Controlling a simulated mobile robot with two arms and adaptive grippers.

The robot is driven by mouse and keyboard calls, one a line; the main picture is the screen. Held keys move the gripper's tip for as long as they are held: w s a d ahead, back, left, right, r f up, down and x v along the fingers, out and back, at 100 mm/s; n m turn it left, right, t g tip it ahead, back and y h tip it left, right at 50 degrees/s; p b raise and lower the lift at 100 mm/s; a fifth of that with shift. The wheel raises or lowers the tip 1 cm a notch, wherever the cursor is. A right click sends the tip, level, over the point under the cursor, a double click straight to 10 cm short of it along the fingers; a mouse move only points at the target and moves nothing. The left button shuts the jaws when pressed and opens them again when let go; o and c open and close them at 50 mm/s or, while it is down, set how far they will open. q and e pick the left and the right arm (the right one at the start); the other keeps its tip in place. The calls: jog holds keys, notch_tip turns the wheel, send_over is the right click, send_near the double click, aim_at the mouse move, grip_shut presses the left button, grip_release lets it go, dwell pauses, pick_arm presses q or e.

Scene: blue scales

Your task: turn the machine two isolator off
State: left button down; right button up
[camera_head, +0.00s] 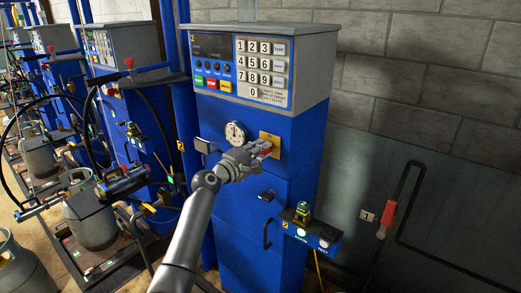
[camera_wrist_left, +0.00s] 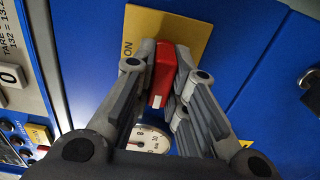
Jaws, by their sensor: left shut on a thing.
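The machine marked 2 is a blue cabinet (camera_head: 240,225) with a grey keypad head (camera_head: 262,62). Its isolator is a red handle (camera_head: 266,150) on a yellow plate (camera_head: 270,138), right of a round dial gauge (camera_head: 235,133). My left gripper (camera_head: 257,153) is shut on the red handle and partly covers it. In the left wrist view, the red handle (camera_wrist_left: 162,75) lies between the two fingers of the left gripper (camera_wrist_left: 165,52). The yellow plate (camera_wrist_left: 195,25) behind it shows the word ON at its left edge. My right gripper is not in view.
A padlock (camera_head: 267,195) hangs below the isolator. A red lever (camera_head: 385,220) is on the right wall. Similar machines and gas cylinders (camera_head: 90,220) stand on the left.

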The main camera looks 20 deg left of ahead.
pick_arm(q)
jog(key=c, duration=1.4)
grip_release()
jog(key=shift+a, duration=0.1)
jog(key=shift+c, duration=0.2)
jog(key=shift+s, duration=0.1)
jog(key=v, duration=1.1)
jog(key=shift+s+a, duration=0.15)
jog(key=shift+s, duration=0.25)
